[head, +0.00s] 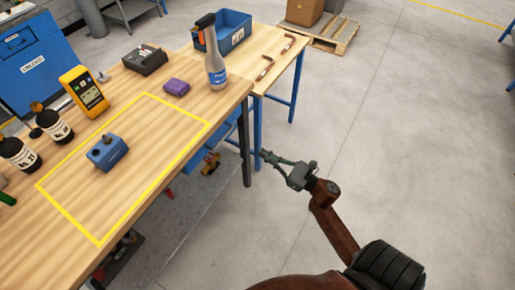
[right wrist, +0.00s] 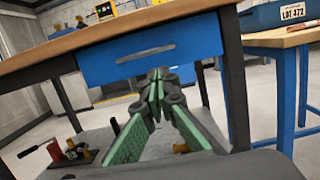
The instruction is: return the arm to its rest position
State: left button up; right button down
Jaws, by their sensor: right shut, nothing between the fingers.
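My right arm (head: 332,212) reaches in from the lower right in the head view, over open floor. My right gripper (head: 264,154) is shut and empty, beside the right edge of the wooden workbench (head: 170,130), apart from it. In the right wrist view the gripper (right wrist: 157,76) has its green fingers together, pointing toward the bench's blue drawer (right wrist: 205,40). My left gripper is out of view.
The bench holds a blue block (head: 107,154) inside a yellow outline, a spray bottle (head: 215,70), a purple item (head: 177,87) and a yellow meter (head: 84,90). A blue bin (head: 232,38) sits behind. A bench leg (head: 244,145) stands near my gripper. The floor rightward is clear.

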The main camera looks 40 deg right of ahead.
jog(key=shift+s+d+f, duration=0.1)
jog(key=shift+s, duration=0.3)
